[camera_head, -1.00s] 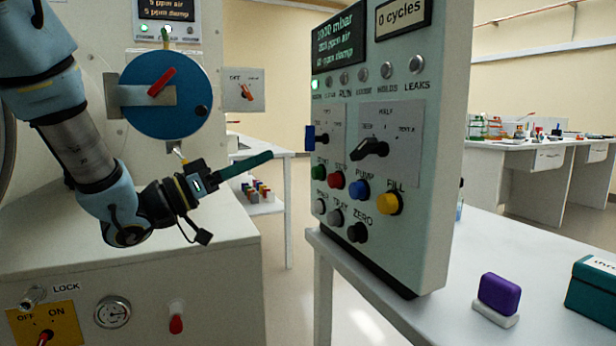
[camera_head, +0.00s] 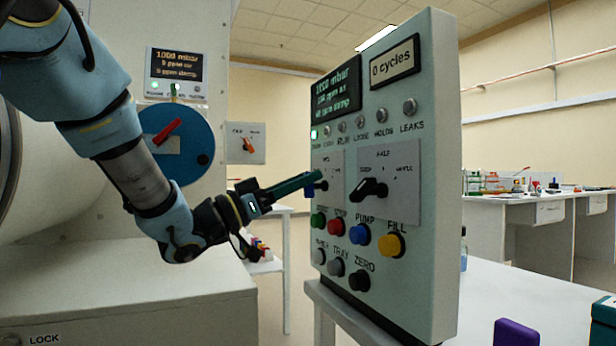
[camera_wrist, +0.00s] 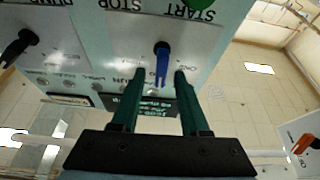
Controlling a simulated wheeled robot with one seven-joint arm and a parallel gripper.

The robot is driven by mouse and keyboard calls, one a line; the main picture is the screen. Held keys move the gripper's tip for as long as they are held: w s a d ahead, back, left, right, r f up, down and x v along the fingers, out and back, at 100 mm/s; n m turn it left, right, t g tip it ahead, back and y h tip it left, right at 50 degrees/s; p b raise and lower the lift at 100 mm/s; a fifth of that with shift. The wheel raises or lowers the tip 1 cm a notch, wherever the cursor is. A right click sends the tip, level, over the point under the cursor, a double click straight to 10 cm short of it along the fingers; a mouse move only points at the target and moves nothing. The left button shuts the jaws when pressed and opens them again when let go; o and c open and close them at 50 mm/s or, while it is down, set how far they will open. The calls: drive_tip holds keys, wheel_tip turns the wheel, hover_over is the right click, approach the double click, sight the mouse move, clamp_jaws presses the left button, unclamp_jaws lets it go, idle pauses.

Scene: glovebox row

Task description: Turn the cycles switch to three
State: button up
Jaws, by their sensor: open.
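A switch with a blue handle (camera_head: 311,190) sits on the left plate of the upright control panel (camera_head: 436,190). Its plate lettering is too small to read. In the wrist view, where the panel is upside down, the blue handle (camera_wrist: 161,65) lies between my fingertips, with a gap on each side. My gripper (camera_head: 316,179) is open at the front of this switch, and its green fingers partly cover the plate. It also shows in the wrist view (camera_wrist: 161,74). The panel's small display (camera_head: 394,63) reads "0 cycles".
A black-handled switch (camera_head: 370,189) is just right of the blue one. Coloured buttons, including a red one (camera_head: 334,226) and a yellow one (camera_head: 391,244), sit below. A purple object (camera_head: 516,333) stands on the bench at the front right.

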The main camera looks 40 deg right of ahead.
drive_tip(key=shift+s+d+r, duration=0.2)
drive_tip(key=shift+d+r, duration=0.05)
drive_tip(key=shift+d, duration=0.35)
clamp_jaws()
